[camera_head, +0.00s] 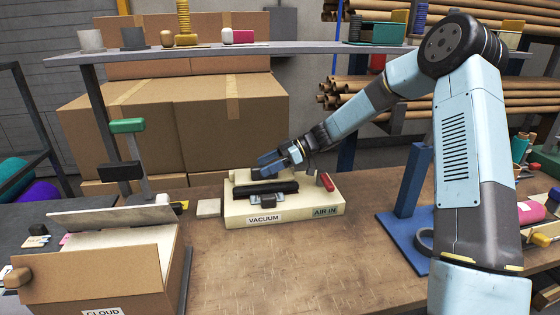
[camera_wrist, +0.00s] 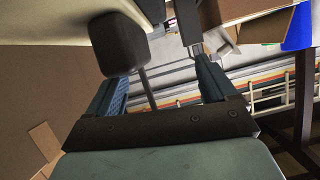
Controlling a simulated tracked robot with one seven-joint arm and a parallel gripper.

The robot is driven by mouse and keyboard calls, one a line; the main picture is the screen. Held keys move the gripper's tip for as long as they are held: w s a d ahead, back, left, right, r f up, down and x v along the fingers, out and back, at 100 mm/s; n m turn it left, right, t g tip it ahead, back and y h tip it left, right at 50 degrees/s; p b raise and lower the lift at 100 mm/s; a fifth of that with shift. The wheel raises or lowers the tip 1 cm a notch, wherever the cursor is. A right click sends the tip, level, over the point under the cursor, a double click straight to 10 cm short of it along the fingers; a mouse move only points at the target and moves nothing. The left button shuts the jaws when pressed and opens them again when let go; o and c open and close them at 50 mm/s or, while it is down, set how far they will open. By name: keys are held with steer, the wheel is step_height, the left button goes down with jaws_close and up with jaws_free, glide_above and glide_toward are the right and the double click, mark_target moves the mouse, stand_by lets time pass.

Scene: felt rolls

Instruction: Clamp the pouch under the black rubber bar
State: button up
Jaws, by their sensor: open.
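A cream machine (camera_head: 290,212) labelled VACUUM and AIR IN sits on the bench, with a black rubber bar (camera_head: 266,188) lying across its top. A small dark block (camera_head: 268,200) is at its front, and a red handle (camera_head: 326,182) stands at its right. My gripper (camera_head: 272,160) is just above and behind the bar, apart from it as far as I can tell. In the wrist view its two blue fingers (camera_wrist: 171,16) are apart, with nothing gripped. A dark rounded knob on a rod (camera_wrist: 120,45) is close by the left finger. I cannot make out the pouch.
A small pale pad (camera_head: 208,208) lies left of the machine. A blue stand (camera_head: 408,190) is at right. The bench front is clear.

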steer(key=o, duration=0.3)
steer(key=shift+s+d+r, duration=0.15)
steer(key=shift+s+r, duration=0.4)
steer(key=shift+r, duration=0.25)
steer(key=shift+w+d+r, duration=0.1)
steer(key=shift+w+r, duration=0.05)
steer(key=s+r, duration=0.2)
steer(key=s+d+r, duration=0.1)
steer(key=s+r, duration=0.1)
steer(key=s, duration=0.1)
steer(key=shift+d, duration=0.15)
steer(key=c, duration=0.3)
steer(key=shift+s+d+r, duration=0.45)
steer(key=shift+s+d, duration=0.05)
steer(key=shift+s, duration=0.5)
steer(key=shift+s+d+r, duration=0.4)
steer(key=shift+s+d, duration=0.05)
steer(key=shift+s, duration=0.6)
steer(key=shift+s+d+r, duration=0.45)
steer(key=shift+s+d, duration=0.05)
steer(key=shift+s, duration=0.5)
steer(key=shift+c, duration=0.2)
